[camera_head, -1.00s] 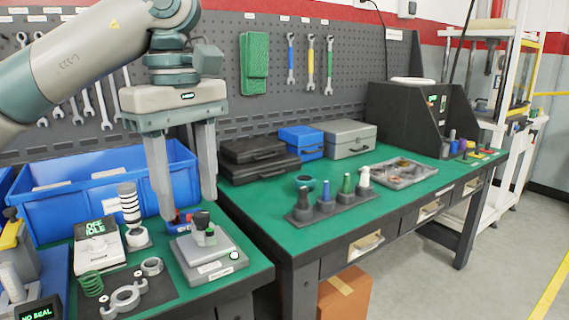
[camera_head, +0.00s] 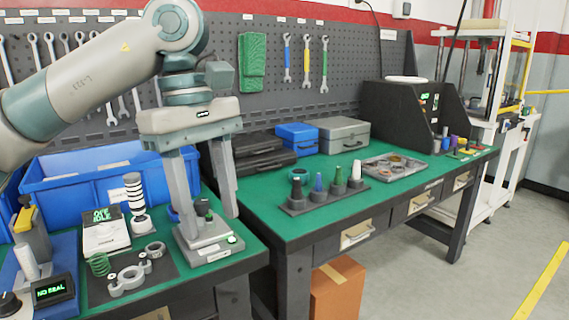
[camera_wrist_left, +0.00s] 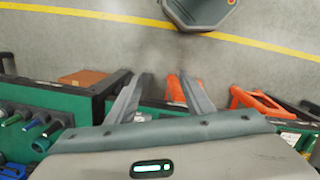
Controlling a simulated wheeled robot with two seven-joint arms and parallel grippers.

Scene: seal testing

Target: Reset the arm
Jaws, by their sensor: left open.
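My left gripper (camera_head: 211,226) hangs from the arm coming in from the left. Its two fingers are spread apart, point downward and hold nothing. In the head view the fingers cover part of a grey fixture (camera_head: 204,246) with a dark-topped post on the left bench; I cannot tell whether they touch it. The left wrist view shows the same open gripper (camera_wrist_left: 160,80) with bare floor beyond its fingertips. My right gripper is in neither view.
Left bench: a blue bin (camera_head: 92,177), a white device reading "IDLE" (camera_head: 104,237), a striped cylinder (camera_head: 134,195), a green spring (camera_head: 99,264). Right bench: a rack of pegs (camera_head: 326,195), grey case (camera_head: 343,137), parts tray (camera_head: 394,168). A cardboard box (camera_head: 337,290) stands below.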

